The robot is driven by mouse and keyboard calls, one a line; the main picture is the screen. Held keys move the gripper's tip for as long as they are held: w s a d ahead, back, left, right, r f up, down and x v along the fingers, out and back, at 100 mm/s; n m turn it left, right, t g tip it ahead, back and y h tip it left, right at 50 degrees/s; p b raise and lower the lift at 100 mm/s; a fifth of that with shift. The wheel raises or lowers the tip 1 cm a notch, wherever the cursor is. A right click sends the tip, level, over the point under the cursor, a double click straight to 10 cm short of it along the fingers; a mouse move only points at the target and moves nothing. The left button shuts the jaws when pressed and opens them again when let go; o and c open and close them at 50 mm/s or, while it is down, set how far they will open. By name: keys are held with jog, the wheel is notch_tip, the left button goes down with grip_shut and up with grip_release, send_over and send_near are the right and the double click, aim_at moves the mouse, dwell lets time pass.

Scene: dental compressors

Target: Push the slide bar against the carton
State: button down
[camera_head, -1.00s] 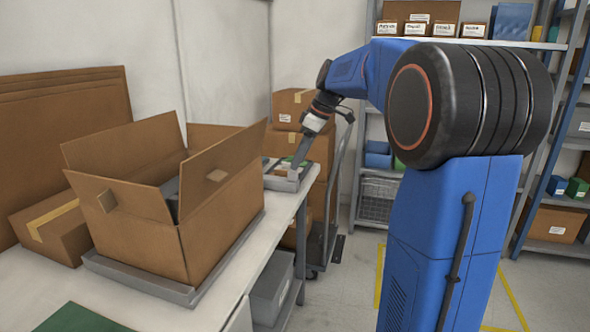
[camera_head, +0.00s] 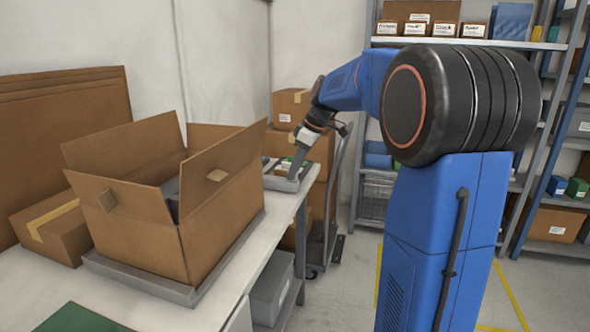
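The open carton (camera_head: 142,229) has its flaps up and a dark item partly showing inside. It stands on a grey tray-like base (camera_head: 139,279) on the white table. My gripper (camera_head: 294,176) is at the far end of the table, pointing down at a shallow grey tray (camera_head: 278,184), well beyond the carton. The gripper is small and seen from the side, so its finger opening does not show. I cannot clearly make out a slide bar; the carton hides part of the base's far side.
A taped brown box (camera_head: 58,228) and flat cardboard (camera_head: 70,115) stand left of the carton. A green mat (camera_head: 82,318) lies at the near edge. Stacked boxes (camera_head: 290,108) on a trolley stand behind the table's far end. Shelves are at the back right.

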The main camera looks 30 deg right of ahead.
jog(key=s+a, duration=0.7)
jog(key=shift+s+a, duration=0.3)
jog(key=shift+a, duration=0.05)
jog(key=c, duration=1.5)
grip_release()
jog(key=shift+a, duration=0.1)
jog(key=shift+r, duration=0.1)
jog(key=shift+v, duration=8.65)
jog(key=shift+s, duration=0.1)
